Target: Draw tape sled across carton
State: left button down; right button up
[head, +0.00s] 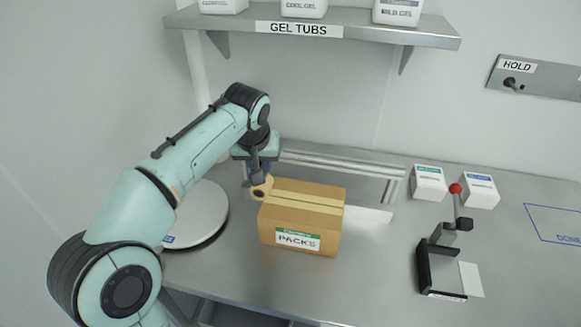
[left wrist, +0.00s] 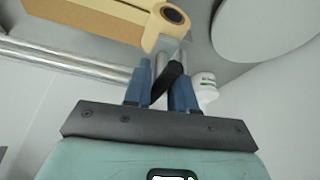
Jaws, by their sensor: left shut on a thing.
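The brown carton (head: 290,220) stands on the steel bench, with a green and white PACKS label on its front. A tan strip of tape runs along its top. The tape sled, with a tan tape roll (head: 260,188), is at the carton's upper left end. In the left wrist view the tape roll (left wrist: 160,27) sits beside the carton (left wrist: 90,14). My left gripper (left wrist: 165,85) is shut on the sled's dark handle, its blue fingers on either side. In the head view my left gripper (head: 261,170) is partly hidden by its own arm. My right gripper is out of view.
A metal rail frame (head: 340,165) lies behind the carton. A round white plate (head: 205,212) is at left. Two white boxes (head: 429,182) and a red-knobbed lever device (head: 440,262) stand at right. A shelf (head: 350,27) with tubs hangs above. The front centre bench is clear.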

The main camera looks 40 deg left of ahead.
pick_arm(q)
jog(key=shift+s+a, duration=0.45)
jog(key=shift+a, duration=0.25)
jog(key=shift+s+a, duration=0.4)
jog(key=shift+a, duration=0.3)
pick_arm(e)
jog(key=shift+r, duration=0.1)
pick_arm(q)
jog(key=c, duration=1.1)
grip_release()
jog(key=p+v, duration=0.2)
jog(key=v, duration=1.1)
jog(key=shift+r+p, duration=0.25)
jog(key=shift+p, duration=0.15)
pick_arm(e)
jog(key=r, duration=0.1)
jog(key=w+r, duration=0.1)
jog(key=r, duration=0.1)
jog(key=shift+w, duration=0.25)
